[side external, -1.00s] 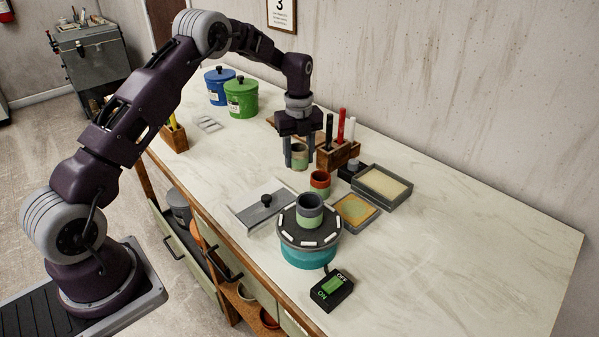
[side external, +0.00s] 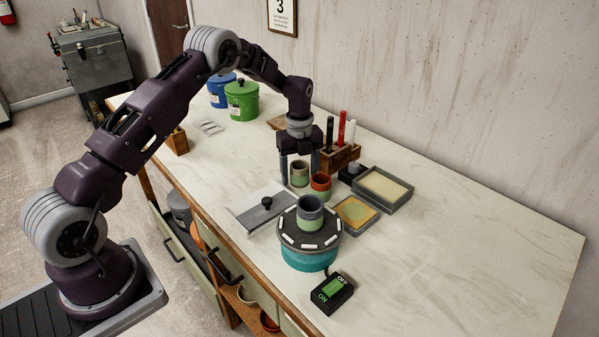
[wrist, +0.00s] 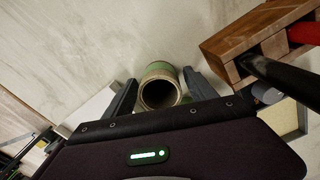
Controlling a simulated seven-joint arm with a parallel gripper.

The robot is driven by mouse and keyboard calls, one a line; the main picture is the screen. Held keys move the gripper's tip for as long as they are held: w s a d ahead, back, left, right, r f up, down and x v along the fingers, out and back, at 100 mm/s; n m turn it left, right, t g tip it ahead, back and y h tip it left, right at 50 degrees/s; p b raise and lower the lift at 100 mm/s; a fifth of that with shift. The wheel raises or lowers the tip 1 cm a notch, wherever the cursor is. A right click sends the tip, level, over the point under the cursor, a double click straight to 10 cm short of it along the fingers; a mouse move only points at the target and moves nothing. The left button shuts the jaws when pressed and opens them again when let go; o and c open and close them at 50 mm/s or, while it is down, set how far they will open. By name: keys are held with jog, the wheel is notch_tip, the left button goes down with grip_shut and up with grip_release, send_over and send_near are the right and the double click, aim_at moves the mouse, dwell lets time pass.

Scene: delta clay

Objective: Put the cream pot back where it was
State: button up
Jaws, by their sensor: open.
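The cream pot (side external: 299,176), cream and green with a dark rim, stands upright on the bench, close to the left of an orange-red pot (side external: 320,186). My gripper (side external: 299,168) is open around it, pointing down, with one finger on each side. In the wrist view the pot (wrist: 160,86) shows its open mouth between the spread fingers of my gripper (wrist: 160,90), with gaps on both sides. A grey and green pot (side external: 310,212) stands on the turntable (side external: 289,236).
A wooden tool holder (side external: 340,157) stands close behind my gripper on the right. A grey slab with a knob (side external: 252,208) and trays (side external: 395,196) lie nearby. A switch box (side external: 332,292) sits in front. The right side of the bench is clear.

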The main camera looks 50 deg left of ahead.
jog(key=s+d+r+n+t, duration=0.1)
jog(key=s+d+r+n, duration=0.1)
jog(key=r, duration=0.9)
jog(key=s+d+r+n, duration=0.2)
jog(key=s+r, duration=0.1)
jog(key=r, duration=0.8)
jog(key=s+d+r+n+t, duration=0.2)
jog(key=s+d+r+n, duration=0.4)
jog(key=s, duration=0.4)
jog(key=s+d+f+n+t, duration=0.1)
jog(key=s+d+n, duration=0.1)
jog(key=s+n, duration=0.4)
jog(key=s+d+n+t, duration=0.1)
jog(key=s+n, duration=0.5)
jog(key=s, duration=0.9)
jog(key=shift+d+f+t, duration=0.3)
jog(key=shift+d+f, duration=0.1)
jog(key=shift+d, duration=0.25)
jog(key=shift+w, duration=0.1)
